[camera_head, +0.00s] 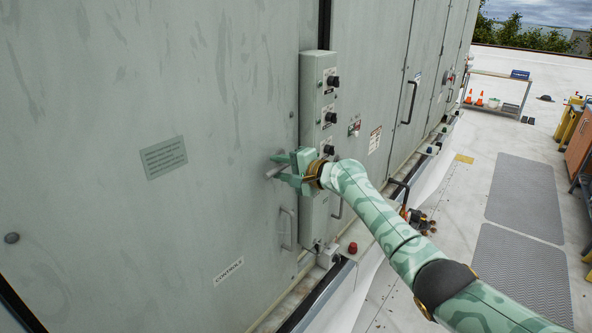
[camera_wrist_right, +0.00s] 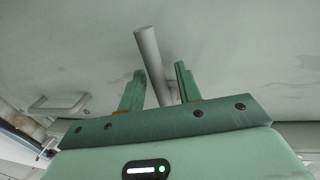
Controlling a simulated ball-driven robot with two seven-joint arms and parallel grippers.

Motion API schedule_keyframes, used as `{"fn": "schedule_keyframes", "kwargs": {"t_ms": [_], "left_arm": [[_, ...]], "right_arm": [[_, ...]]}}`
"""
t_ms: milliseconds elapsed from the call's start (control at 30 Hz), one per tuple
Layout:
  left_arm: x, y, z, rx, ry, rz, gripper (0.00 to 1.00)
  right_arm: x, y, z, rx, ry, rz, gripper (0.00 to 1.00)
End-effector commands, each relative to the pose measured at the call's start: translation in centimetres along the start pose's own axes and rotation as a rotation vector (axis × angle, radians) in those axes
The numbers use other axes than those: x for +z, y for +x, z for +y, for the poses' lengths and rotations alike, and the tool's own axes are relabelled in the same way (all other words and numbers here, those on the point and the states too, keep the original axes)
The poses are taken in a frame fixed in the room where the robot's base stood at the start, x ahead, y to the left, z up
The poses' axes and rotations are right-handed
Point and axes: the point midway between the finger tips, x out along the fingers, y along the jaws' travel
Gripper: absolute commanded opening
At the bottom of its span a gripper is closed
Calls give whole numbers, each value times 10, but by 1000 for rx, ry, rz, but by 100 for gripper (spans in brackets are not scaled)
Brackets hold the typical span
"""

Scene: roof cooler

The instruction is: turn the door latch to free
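The door latch (camera_head: 276,173) is a short grey lever on the pale green cabinet door (camera_head: 110,190), at the middle in the head view. In the right wrist view the latch (camera_wrist_right: 149,52) shows as a light grey bar, leaning with its upper end to the left. My right gripper (camera_head: 284,169) is at the latch. In the right wrist view its two green fingers (camera_wrist_right: 160,78) stand apart, with the latch's lower part between them and a gap on the left finger's side. Contact with the right finger is unclear. My left gripper is not in view.
A narrow control box with black knobs (camera_head: 331,118) stands just right of the latch. A grey pull handle (camera_head: 287,230) and a "CONTROLS" label (camera_head: 228,271) are below. A red knob (camera_head: 352,248) is on the ledge. Grey mats (camera_head: 525,197) lie on the open roof.

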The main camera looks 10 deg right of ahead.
Motion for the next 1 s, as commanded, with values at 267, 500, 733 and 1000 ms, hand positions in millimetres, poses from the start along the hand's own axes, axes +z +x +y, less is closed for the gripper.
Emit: {"fn": "schedule_keyframes", "kwargs": {"t_ms": [267, 500, 733, 1000], "left_arm": [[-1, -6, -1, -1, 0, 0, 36], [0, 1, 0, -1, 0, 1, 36], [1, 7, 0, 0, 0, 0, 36], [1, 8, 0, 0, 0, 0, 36]], "right_arm": [[-2, -47, 1, 2, -5, 3, 34], [-1, -112, 4, 5, -4, 2, 34], [-1, -151, 2, 2, 0, 2, 34], [0, -160, 1, 1, 2, 0, 34]]}}
